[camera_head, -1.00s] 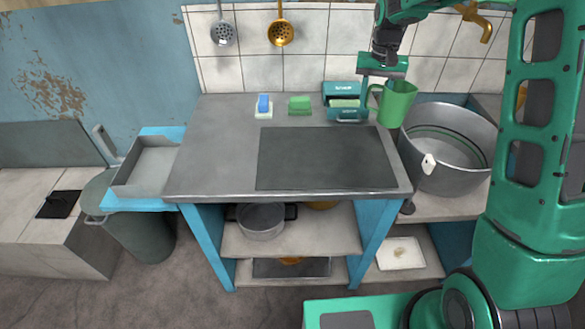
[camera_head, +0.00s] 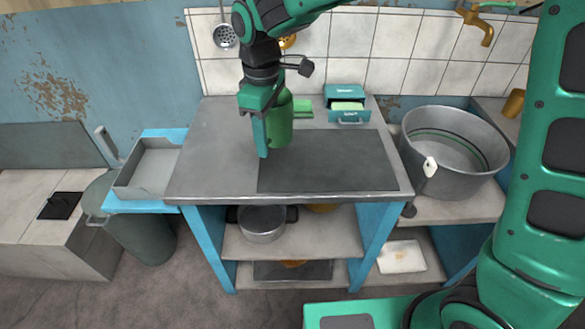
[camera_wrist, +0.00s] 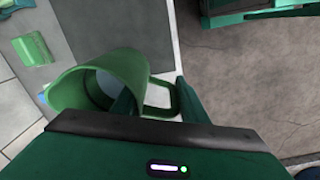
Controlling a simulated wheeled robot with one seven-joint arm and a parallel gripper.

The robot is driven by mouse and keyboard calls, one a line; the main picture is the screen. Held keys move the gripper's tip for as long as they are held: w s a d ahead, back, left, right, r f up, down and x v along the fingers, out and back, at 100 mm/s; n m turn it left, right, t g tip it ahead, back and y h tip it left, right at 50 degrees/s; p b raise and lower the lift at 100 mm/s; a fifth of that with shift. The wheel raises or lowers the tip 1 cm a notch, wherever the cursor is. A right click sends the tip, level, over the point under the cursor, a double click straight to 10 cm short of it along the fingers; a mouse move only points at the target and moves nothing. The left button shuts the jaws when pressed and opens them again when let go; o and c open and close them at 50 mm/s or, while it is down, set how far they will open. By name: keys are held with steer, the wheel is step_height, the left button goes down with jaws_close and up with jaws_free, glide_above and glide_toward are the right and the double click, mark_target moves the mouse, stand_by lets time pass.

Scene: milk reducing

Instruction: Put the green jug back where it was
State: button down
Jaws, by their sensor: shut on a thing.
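The green jug (camera_head: 281,124) is in the head view over the back left part of the dark cooktop plate (camera_head: 340,165), roughly upright. My gripper (camera_head: 264,150) is on its left side and partly covers it. In the wrist view the jug (camera_wrist: 75,88) has its open mouth towards the camera, with a pale grey-blue patch inside; I cannot tell if that is liquid. My gripper (camera_wrist: 160,100) is shut on the jug at its handle side. Whether the jug's base touches the surface cannot be told.
A large metal pot (camera_head: 425,160) stands right of the counter (camera_head: 220,165). A teal box (camera_head: 346,93) and a green sponge (camera_head: 303,106) are at the back. A grey tray (camera_head: 150,168) stands at the left. The cooktop's right part and the counter's left part are clear.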

steer(key=s+a+n, duration=0.4)
steer(key=s+a, duration=0.1)
steer(key=s, duration=0.1)
steer(key=w+d+f, duration=0.1)
steer(key=d+f, duration=0.1)
steer(key=d, duration=0.1)
steer(key=w+d+f, duration=0.2)
steer(key=d, duration=0.2)
steer(key=w+d+f, duration=0.1)
steer(key=d+f, duration=0.1)
steer(key=d, duration=0.1)
steer(key=shift+w+d, duration=0.25)
steer(key=shift+w, duration=0.05)
steer(key=shift+f, duration=2.1)
steer(key=shift+f, duration=0.1)
steer(key=c, duration=1)
jaws_free()
steer(key=shift+c, duration=0.2)
step_height(320, 180, up, 12)
steer(key=shift+s, duration=0.1)
